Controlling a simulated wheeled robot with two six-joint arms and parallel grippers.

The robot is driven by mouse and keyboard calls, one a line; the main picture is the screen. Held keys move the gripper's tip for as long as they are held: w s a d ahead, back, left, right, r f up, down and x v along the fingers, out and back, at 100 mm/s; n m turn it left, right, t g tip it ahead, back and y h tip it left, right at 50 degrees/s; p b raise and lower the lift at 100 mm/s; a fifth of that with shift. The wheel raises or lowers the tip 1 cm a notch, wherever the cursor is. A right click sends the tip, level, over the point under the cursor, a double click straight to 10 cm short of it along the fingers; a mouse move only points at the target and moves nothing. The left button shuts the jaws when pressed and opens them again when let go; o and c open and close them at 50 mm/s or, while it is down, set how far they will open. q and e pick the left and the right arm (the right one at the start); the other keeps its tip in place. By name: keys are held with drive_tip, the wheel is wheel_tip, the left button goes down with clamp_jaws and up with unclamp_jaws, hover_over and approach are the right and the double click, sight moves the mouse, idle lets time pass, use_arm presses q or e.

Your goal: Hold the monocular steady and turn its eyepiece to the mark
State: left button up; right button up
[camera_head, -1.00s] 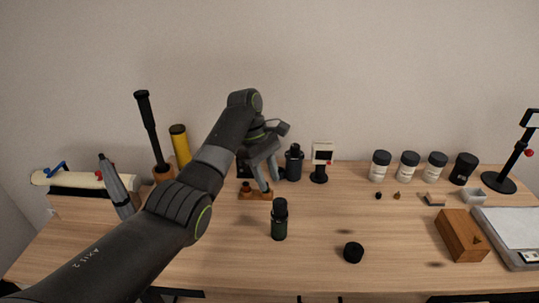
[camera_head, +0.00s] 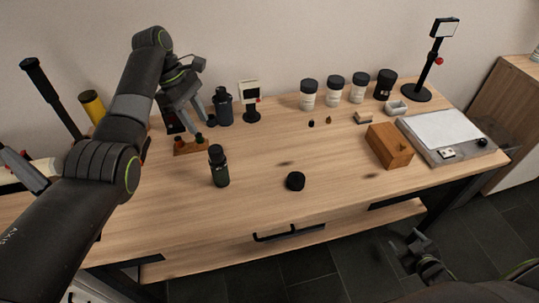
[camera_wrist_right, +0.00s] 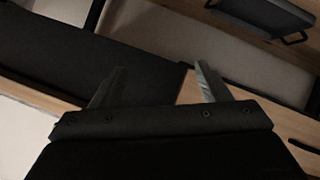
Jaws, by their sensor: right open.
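The monocular (camera_head: 219,168) stands upright on the table in the head view, a dark green body with a black upper part. Its mark is too small to make out. My left gripper (camera_head: 196,128) is behind and left of it, pointing down above a small wooden block, its fingers apart and nothing seen between them. My right gripper (camera_head: 413,243) is low at the right, off the table's front edge and far from the monocular. In the right wrist view its two fingers (camera_wrist_right: 158,84) are apart and empty.
A round black cap (camera_head: 295,181) lies right of the monocular. A wooden box (camera_head: 389,147) and a grey-white board (camera_head: 445,134) are at right. The front middle is clear.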

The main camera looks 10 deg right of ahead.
drive_tip(key=w+a+r+n+t+y, duration=0.2)
drive_tip(key=w+a+r+n+y, duration=0.15)
drive_tip(key=r, duration=0.35)
drive_tip(key=w+a+r+n+t+y, duration=0.1)
drive_tip(key=w+a+r+n+y, duration=0.2)
drive_tip(key=r, duration=0.4)
drive_tip(key=w+a+r+n+t+y, duration=0.1)
drive_tip(key=w+r+n+t+y, duration=0.1)
drive_tip(key=w+r+n, duration=0.35)
drive_tip(key=n+g+y, duration=0.6)
drive_tip(key=n+g, duration=0.5)
drive_tip(key=n, duration=2.2)
approach(214, 163)
drive_tip(key=x, duration=0.4)
drive_tip(key=w+d+f+x, duration=0.1)
drive_tip(key=x, duration=0.7)
drive_tip(key=shift+w+d+f, duration=0.25)
drive_tip(key=shift+w+f, duration=0.05)
drive_tip(key=shift+f, duration=0.1)
drive_tip(key=shift+c, duration=0.3)
